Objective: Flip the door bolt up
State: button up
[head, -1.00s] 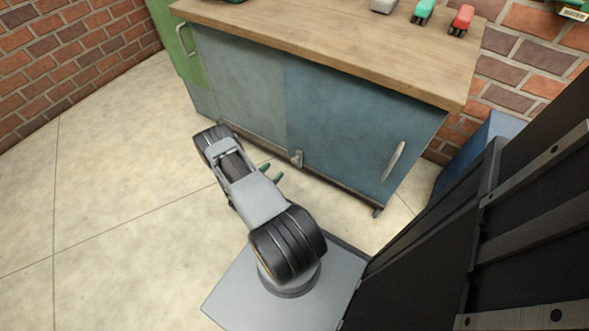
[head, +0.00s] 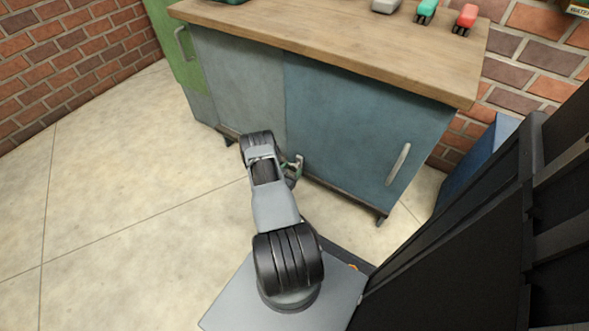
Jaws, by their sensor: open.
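The blue cabinet door (head: 355,125) is closed beside the grey door panel (head: 240,85). The small metal door bolt (head: 298,160) is low on the blue door, near the seam between the two. The fingers and my wrist partly cover the bolt. I cannot tell whether they touch it or which way its lever points.
The blue door has a vertical handle (head: 398,164) at its right. The wooden worktop (head: 330,35) above carries a red stapler-like item (head: 466,18) and a green one (head: 427,10). A blue box (head: 480,165) stands right of the cabinet. The floor at left is clear.

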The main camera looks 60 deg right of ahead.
jog(key=shift+d, duration=0.95)
grip_shut()
